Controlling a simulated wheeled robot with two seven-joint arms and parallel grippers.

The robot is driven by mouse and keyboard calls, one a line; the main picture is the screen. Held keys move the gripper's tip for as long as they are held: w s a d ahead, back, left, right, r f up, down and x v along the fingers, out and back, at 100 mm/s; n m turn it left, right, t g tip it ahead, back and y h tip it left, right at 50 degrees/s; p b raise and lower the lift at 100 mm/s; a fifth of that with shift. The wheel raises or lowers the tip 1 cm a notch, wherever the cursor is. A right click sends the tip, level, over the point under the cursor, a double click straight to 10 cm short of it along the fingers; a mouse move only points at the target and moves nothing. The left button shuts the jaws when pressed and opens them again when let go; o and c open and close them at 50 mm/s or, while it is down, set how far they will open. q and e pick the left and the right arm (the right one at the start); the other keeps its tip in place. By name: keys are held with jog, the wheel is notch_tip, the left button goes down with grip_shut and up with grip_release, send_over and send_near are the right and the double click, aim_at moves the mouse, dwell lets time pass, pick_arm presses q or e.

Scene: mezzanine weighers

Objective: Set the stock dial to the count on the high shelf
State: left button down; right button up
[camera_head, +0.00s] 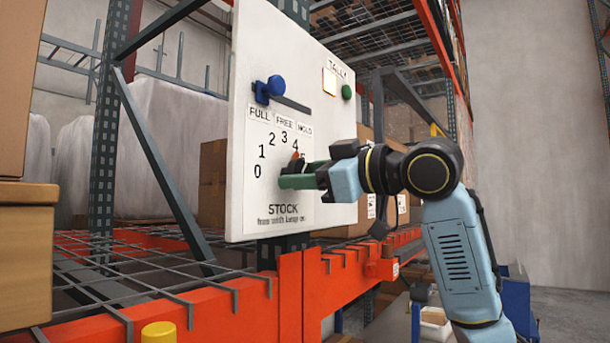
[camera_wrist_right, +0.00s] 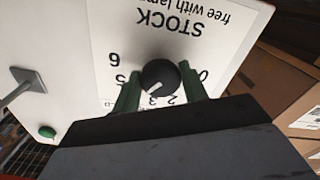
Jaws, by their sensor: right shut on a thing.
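The stock dial is a round black knob (camera_wrist_right: 160,77) with a white mark, on a white board (camera_head: 262,60) with numbers from 0 upward and the word STOCK below. My right gripper (camera_head: 298,175) has its green fingers on either side of the dial and is shut on it; the gripper also shows in the right wrist view (camera_wrist_right: 160,88). In the wrist view, upside down, the white mark points toward the 3 or the partly hidden 4. A small orange mark shows under the 4 in the head view. My left gripper is not in view. I cannot read a count on the high shelf (camera_head: 375,32).
Above the dial are FULL, FREE and HOLD labels, a blue knob (camera_head: 276,85) by a dark slot, a blank pale card (camera_head: 329,81), a TALLY label and a green button (camera_head: 347,92). An orange rack beam (camera_head: 215,308) runs below the board. Cardboard boxes (camera_head: 25,240) stand at left.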

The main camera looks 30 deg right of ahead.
jog(key=shift+n, duration=0.6)
jog(key=o, duration=1)
jog(key=shift+c, duration=0.2)
jog(key=b+v, duration=0.4)
jog(key=v, duration=0.9)
jog(key=shift+s, duration=0.25)
